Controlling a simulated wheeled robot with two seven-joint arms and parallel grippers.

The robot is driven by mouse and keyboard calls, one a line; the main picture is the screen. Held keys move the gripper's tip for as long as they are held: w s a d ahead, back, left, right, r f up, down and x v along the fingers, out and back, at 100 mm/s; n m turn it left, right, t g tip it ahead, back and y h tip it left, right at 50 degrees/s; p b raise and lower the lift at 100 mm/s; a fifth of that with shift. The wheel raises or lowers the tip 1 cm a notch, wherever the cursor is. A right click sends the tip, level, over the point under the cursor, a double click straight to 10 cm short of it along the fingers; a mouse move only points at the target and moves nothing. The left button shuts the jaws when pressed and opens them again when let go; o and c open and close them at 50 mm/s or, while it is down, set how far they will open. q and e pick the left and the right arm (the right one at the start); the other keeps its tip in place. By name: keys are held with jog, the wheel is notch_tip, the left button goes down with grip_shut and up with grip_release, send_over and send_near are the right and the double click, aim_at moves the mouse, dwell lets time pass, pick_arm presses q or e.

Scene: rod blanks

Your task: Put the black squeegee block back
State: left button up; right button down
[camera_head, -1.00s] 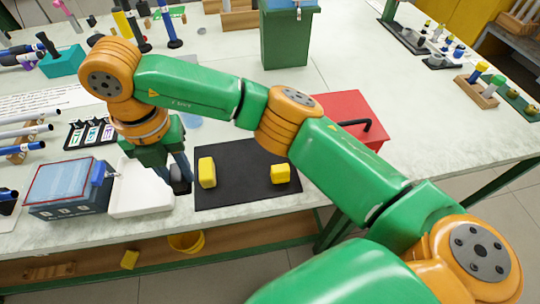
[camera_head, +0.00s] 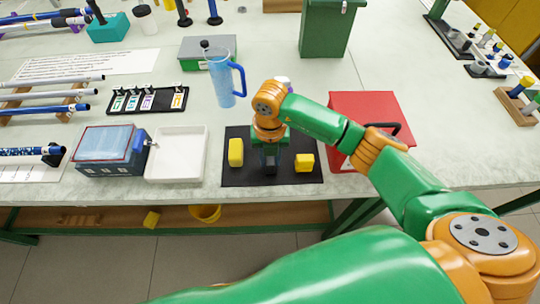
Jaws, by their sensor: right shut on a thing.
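The black squeegee block (camera_head: 270,168) is in my right gripper (camera_head: 270,160), which is shut on it. The gripper points down over the middle of the dark mat (camera_head: 243,178). One yellow block (camera_head: 236,153) stands to the left of it and another yellow block (camera_head: 304,162) to the right. The black block is small and dark against the mat, and I cannot tell whether it touches the mat. My left gripper is not in view.
A white tray (camera_head: 177,178) and a blue box (camera_head: 108,162) are left of the mat. A red toolbox (camera_head: 350,110) is to the right. A blue jug (camera_head: 221,80) and a green bin (camera_head: 324,30) stand behind. The table's front edge is close to the mat.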

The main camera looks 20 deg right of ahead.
aim_at(270, 158)
jog(key=shift+f, duration=0.2)
jog(key=c, duration=0.6)
grip_release()
jog(key=shift+r, duration=0.1)
jog(key=shift+r, duration=0.25)
notch_tip(270, 158, up, 12)
jog(key=shift+b, duration=0.4)
jog(key=shift+f, duration=0.15)
